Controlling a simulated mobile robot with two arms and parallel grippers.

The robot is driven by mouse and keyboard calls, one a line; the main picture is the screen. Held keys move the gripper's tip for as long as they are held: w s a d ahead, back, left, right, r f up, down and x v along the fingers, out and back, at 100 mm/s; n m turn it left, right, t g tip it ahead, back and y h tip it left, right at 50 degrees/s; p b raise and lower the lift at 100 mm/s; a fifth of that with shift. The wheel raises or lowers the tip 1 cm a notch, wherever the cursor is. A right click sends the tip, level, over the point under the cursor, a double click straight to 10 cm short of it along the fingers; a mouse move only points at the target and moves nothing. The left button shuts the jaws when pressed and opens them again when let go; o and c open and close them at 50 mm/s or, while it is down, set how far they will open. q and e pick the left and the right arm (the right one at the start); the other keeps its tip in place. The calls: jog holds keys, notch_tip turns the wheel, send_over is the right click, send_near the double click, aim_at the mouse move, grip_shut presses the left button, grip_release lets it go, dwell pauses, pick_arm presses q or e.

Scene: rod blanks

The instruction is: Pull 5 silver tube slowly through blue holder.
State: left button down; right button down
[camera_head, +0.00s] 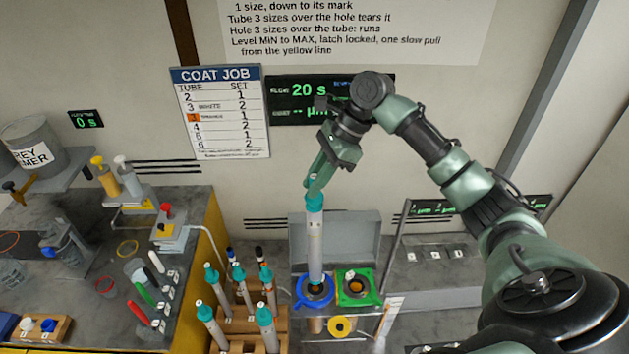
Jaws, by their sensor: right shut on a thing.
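A silver tube (314,245) with a teal cap stands upright in the blue holder (315,299). Its lower end is at the holder's round opening. My right gripper (315,190) is shut on the teal cap at the tube's top. More silver tubes (240,288) with teal caps stand in a wooden rack (240,325) left of the holder. The tube numbers are too small to read for certain. My left gripper is not in view.
A green square holder (372,297) sits right of the blue one. A yellow ring (340,326) is below. A COAT JOB board (222,120) and a display (300,90) reading 20 s hang on the wall.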

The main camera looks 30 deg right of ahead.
aim_at(314, 209)
jog(key=shift+f, duration=0.25)
dwell(0.3)
jog(key=shift+f, duration=0.95)
dwell(0.6)
jog(key=shift+f, duration=1.15)
jog(key=shift+f, duration=1.9)
